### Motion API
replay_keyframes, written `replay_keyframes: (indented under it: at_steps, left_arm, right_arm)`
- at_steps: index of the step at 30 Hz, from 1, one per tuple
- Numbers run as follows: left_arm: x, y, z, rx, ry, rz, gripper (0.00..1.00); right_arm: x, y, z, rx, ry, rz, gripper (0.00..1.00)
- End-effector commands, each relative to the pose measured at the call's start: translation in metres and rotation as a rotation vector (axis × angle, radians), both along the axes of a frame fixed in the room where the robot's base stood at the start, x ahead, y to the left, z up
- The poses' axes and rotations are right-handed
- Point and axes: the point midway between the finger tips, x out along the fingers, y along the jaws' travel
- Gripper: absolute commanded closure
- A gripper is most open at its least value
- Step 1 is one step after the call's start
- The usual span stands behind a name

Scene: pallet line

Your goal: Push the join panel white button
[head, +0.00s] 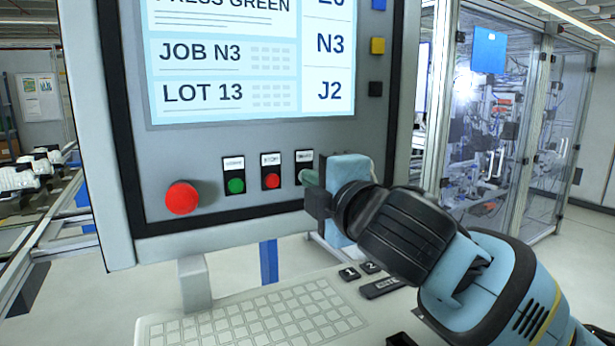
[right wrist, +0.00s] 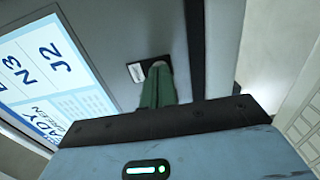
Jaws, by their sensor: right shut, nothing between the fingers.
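The join panel (head: 345,135) stands upright in front of me. Its lower row has a green button (head: 236,185), a red button (head: 271,181) and a third black button plate (head: 303,160) at the right. My right gripper (head: 311,178) is shut and empty, with its fingertips at that third plate. In the right wrist view the shut green fingers (right wrist: 157,70) cover part of a black plate with a white label (right wrist: 136,72). The button on this plate is hidden, so I cannot see its colour or tell whether the fingertips touch it. My left gripper is not in view.
A large red mushroom button (head: 182,198) sits left of the row. The panel's screen (head: 225,75) is above, showing "PRESS GREEN". A keyboard (head: 260,318) lies below the panel. A glazed machine cell (head: 500,140) stands behind at the right.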

Motion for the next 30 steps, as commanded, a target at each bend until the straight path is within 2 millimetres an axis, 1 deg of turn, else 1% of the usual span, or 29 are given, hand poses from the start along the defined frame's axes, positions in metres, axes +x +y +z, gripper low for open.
replay_keyframes:
  at_steps: [24, 30]
  left_arm:
    - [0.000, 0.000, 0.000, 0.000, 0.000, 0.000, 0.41]
    - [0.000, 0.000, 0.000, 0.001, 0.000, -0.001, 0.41]
  right_arm:
    - [-0.037, -0.021, 0.000, 0.000, 0.001, 0.001, 1.00]
    - [-0.041, -0.024, 0.000, 0.000, 0.001, 0.000, 1.00]
